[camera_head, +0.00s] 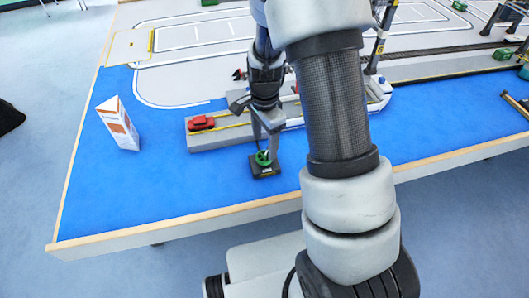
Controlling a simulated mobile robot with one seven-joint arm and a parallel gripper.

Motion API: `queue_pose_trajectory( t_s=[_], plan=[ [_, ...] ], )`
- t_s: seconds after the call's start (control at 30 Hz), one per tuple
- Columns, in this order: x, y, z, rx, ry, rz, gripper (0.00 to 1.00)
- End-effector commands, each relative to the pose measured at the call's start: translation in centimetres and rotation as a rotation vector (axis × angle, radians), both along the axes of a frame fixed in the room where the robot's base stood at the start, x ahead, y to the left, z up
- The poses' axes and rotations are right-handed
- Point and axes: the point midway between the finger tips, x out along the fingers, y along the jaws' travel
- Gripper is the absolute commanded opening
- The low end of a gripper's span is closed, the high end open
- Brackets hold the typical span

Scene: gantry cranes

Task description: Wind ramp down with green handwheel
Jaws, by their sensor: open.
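The green handwheel (263,158) sits on a small black base (264,171) on the blue part of the table, in front of the grey platform. My gripper (266,150) points down right over the handwheel, with its open fingers at either side of it. I cannot tell whether the fingers touch the wheel. The grey platform (215,138) has yellow edge lines, and a red toy car (201,123) stands on its left part. My gripper and arm hide the middle of the platform, and I cannot make out the ramp's position.
A white and orange carton (118,124) stands at the left of the blue table (120,200). The wooden front edge (190,224) lies below the handwheel. Model crane parts (505,30) stand at the upper right. Blue surface left of the handwheel is clear.

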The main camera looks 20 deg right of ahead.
Motion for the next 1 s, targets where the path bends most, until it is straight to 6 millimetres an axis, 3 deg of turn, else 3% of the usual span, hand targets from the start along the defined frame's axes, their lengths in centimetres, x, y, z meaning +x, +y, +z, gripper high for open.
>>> queue_pose_trajectory(
  t_s=[0.1,0.3,0.67,0.93,1.0],
  plan=[
    [-0.1,0.0,-2.4,0.000,0.004,0.000,0.60],
    [0.0,0.0,-4.6,0.000,0.001,0.000,0.60],
    [0.0,0.0,-5.1,0.000,0.000,0.001,0.60],
    [0.0,0.0,-5.1,0.000,0.000,0.001,0.19],
    [0.0,0.0,-5.1,0.000,0.000,0.001,0.19]
  ],
)
